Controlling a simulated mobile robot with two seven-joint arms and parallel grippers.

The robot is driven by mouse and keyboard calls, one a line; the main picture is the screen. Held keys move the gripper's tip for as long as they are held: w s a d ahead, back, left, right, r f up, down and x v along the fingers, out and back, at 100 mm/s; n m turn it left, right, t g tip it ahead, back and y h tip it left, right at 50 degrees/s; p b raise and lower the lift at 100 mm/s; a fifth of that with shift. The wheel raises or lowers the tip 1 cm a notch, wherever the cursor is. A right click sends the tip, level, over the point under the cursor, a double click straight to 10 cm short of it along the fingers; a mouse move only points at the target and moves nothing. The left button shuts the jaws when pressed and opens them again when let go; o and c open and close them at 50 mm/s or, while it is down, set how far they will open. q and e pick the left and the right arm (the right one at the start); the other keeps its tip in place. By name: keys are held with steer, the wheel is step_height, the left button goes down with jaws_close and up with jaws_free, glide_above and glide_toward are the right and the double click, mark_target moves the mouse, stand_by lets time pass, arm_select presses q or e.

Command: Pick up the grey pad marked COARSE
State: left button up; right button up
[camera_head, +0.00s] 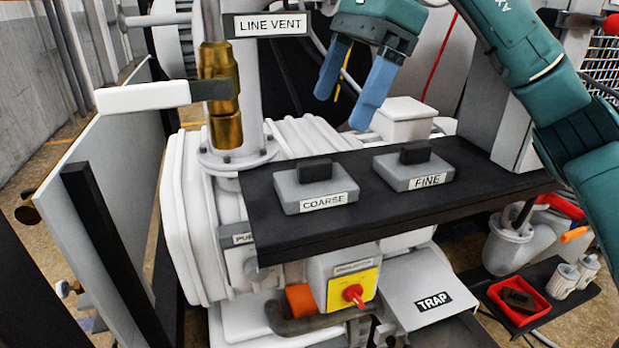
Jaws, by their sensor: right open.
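The grey pad marked COARSE (315,190) lies on the black shelf (270,225), with a dark block-shaped grip on its top. A similar grey pad marked FINE (414,170) lies to its right on the same shelf. My right gripper (345,110) has two blue fingers, spread apart with nothing between them. It hangs above and behind the pads, up and to the right of the COARSE pad and apart from it. My left gripper is not in view.
A brass valve (222,95) with a white lever (143,96) stands left of the shelf, under a LINE VENT sign (270,24). A yellow switch plate (353,289) with a red knob sits below. A red tray (518,300) is at lower right.

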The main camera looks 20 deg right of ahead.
mark_target(318, 162)
steer(key=x, duration=0.4)
steer(key=shift+s+a+f, duration=0.1)
steer(key=shift+s+f, duration=0.05)
steer(key=shift+f, duration=0.2)
steer(key=shift+p+x, duration=0.4)
steer(key=shift+x, duration=2.6)
steer(key=shift+c, duration=0.2)
steer(key=c, duration=1)
steer(key=shift+c, duration=0.5)
